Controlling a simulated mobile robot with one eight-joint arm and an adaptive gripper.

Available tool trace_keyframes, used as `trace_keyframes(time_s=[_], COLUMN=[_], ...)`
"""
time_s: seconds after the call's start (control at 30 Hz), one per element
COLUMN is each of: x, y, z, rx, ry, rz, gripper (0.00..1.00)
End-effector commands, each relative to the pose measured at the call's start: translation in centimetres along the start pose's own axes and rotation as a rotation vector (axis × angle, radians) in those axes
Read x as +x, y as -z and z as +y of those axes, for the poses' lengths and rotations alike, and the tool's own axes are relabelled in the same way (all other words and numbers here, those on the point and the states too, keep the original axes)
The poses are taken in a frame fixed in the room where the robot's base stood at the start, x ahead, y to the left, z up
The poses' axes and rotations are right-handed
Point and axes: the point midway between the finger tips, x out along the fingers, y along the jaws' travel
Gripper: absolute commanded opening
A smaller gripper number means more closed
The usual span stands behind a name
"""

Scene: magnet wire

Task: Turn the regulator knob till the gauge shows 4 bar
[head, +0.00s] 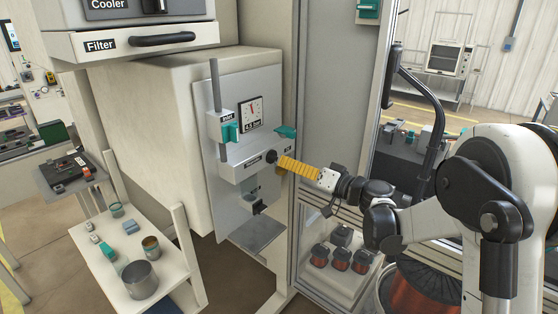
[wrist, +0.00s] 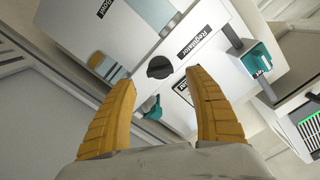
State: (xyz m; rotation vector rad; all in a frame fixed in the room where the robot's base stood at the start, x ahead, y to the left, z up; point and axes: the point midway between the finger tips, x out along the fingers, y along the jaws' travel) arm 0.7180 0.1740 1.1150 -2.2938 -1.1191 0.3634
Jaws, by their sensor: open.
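The regulator knob (wrist: 160,67) is a round black knob on the white block labelled "Regulator" (wrist: 194,42). It also shows in the head view (head: 271,156), at the front right of the block. The gauge (head: 251,112) is a square dial with a red needle on the grey panel above the block. The label beneath it seems to read 4.2 bar, but it is very small. My gripper (wrist: 160,77) has yellow ribbed fingers, open and empty. The knob shows between the fingertips in the wrist view, and the fingers do not visibly touch it. In the head view my gripper (head: 282,161) is right beside the knob.
A teal inlet lever (head: 230,132) and another teal handle (head: 286,131) stick out near the block. A grey shelf (head: 258,234) is below. A glass cabinet frame (head: 300,215) stands close to the right. A white table (head: 165,290) with tins stands at lower left.

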Motion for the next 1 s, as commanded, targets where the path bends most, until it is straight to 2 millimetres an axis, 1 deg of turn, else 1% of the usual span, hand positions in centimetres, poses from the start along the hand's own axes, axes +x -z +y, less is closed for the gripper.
trace_keyframes(time_s=[0.03,0.1,0.2,0.3,0.43,0.77,0.87,0.97,1.0], x=[-1.2,-2.7,-4.4,-5.5,-6.2,-6.2,-6.5,-7.5,-8.2], y=[0.1,0.1,0.1,0.1,0.0,-0.1,-0.5,-1.6,-2.3], z=[0.1,0.0,0.1,0.0,-0.1,-0.2,-1.3,-3.2,-4.1], rx=[0.0,0.0,0.0,0.0,0.0,0.001,0.007,0.017,0.02], ry=[-0.002,-0.002,-0.001,-0.001,0.001,-0.004,-0.035,-0.106,-0.146], rz=[0.002,0.001,0.001,0.001,0.0,-0.008,-0.052,-0.14,-0.184], gripper=[0.63,0.63,0.63,0.63,0.63,0.63,0.63,0.63,0.63])
